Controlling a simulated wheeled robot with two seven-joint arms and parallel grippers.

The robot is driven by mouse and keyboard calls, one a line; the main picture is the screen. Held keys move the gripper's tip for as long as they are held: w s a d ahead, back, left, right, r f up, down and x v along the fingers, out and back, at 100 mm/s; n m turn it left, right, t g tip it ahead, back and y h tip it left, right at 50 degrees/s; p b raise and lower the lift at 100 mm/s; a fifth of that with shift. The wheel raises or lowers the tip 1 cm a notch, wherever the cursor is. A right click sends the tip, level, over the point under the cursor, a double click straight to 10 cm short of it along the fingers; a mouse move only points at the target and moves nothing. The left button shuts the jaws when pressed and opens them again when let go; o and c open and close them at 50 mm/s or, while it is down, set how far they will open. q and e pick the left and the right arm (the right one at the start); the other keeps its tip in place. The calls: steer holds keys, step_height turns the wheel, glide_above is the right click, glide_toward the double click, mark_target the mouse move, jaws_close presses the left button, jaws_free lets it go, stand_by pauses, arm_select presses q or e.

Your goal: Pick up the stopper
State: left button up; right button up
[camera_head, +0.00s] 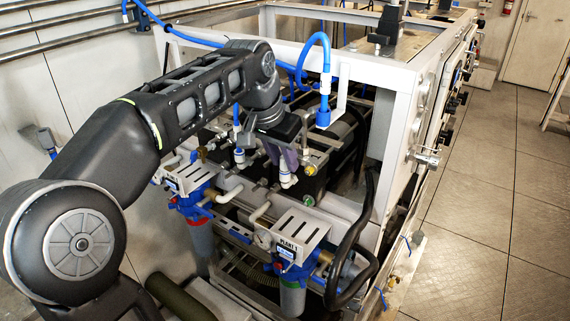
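My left arm reaches in from the left and bends down over the machine. My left gripper (288,156) points downward among the pipes, in front of the white frame. Its fingers are small and partly blurred into the parts behind, so I cannot tell whether they are open or shut. A white fitting (287,179) stands just below the fingertips; I cannot tell if they touch it. I cannot surely tell which part is the stopper. A blue fitting (323,116) hangs at the end of a curved blue hose, right of the gripper. My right gripper is not in view.
The machine's white frame (392,125) rises right of the gripper. Two blue-topped filter housings (187,190) (292,262) stand in front. A thick black hose (352,240) loops at the right front. Open tiled floor (480,220) lies to the right.

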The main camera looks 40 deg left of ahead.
arm_select(q)
jaws_close()
steer(key=shift+r, duration=0.1)
stand_by(0.5)
steer(key=shift+r, duration=0.35)
step_height(320, 180, up, 4)
steer(key=shift+r, duration=0.15)
step_height(320, 180, up, 4)
steer(key=shift+f+p, duration=0.1)
steer(key=shift+p, duration=1.1)
steer(key=shift+r+p, duration=0.5)
steer(key=shift+p, duration=0.05)
